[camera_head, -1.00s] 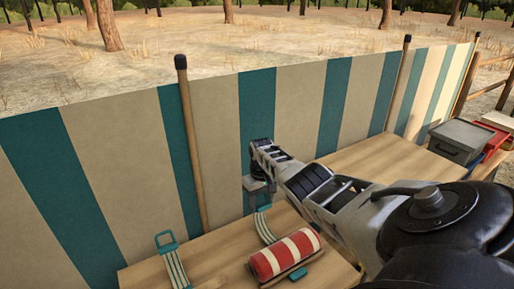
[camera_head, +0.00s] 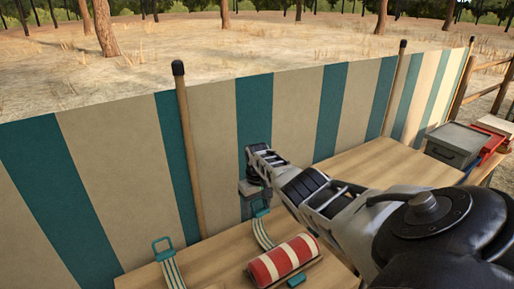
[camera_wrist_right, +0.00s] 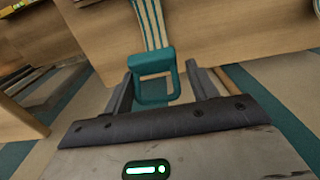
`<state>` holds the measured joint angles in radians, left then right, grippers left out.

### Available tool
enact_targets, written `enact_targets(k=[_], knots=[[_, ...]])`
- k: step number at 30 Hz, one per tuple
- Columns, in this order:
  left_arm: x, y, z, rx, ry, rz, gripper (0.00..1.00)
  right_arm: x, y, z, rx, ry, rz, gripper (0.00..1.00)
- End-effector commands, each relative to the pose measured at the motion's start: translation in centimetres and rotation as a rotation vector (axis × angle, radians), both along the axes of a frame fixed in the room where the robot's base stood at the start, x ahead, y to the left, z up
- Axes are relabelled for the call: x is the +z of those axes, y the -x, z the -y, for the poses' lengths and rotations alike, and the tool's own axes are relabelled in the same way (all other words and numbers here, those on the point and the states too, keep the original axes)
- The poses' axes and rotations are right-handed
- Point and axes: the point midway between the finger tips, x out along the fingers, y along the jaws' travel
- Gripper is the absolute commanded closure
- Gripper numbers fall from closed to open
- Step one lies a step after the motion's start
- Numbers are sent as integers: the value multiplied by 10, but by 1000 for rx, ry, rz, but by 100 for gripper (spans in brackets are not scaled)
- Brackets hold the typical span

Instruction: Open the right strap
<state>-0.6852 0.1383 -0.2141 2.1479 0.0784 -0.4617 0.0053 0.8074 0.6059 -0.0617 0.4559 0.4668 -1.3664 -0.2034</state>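The right strap (camera_head: 262,230) is a teal-and-cream striped band on the wooden tailgate, running up behind a red-and-white striped roll (camera_head: 284,262). In the right wrist view its teal buckle (camera_wrist_right: 153,66) hangs at the strap's end, at the board's edge. My right gripper (camera_wrist_right: 160,80) is open, with one finger on each side of the buckle. I cannot tell if either finger touches it. In the head view my right gripper (camera_head: 250,190) is beyond the strap's far end, and the buckle there is mostly hidden. My left gripper is not in view.
A second striped strap (camera_head: 172,269) with a teal buckle lies to the left. A striped teal-and-beige screen (camera_head: 300,110) with wooden posts stands close behind the gripper. A grey box (camera_head: 457,142) and red items sit at the far right.

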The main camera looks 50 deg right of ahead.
Motion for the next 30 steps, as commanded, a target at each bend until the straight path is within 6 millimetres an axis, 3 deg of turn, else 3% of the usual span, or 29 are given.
enact_targets(k=[5,9,21,30], knots=[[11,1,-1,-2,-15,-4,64,24,0,1,0,3,1,42],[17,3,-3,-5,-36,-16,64,56,0,2,0,4,4,42],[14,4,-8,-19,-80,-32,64,139,-1,0,1,2,6,42],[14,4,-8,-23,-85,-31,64,159,-1,0,0,0,4,42]])
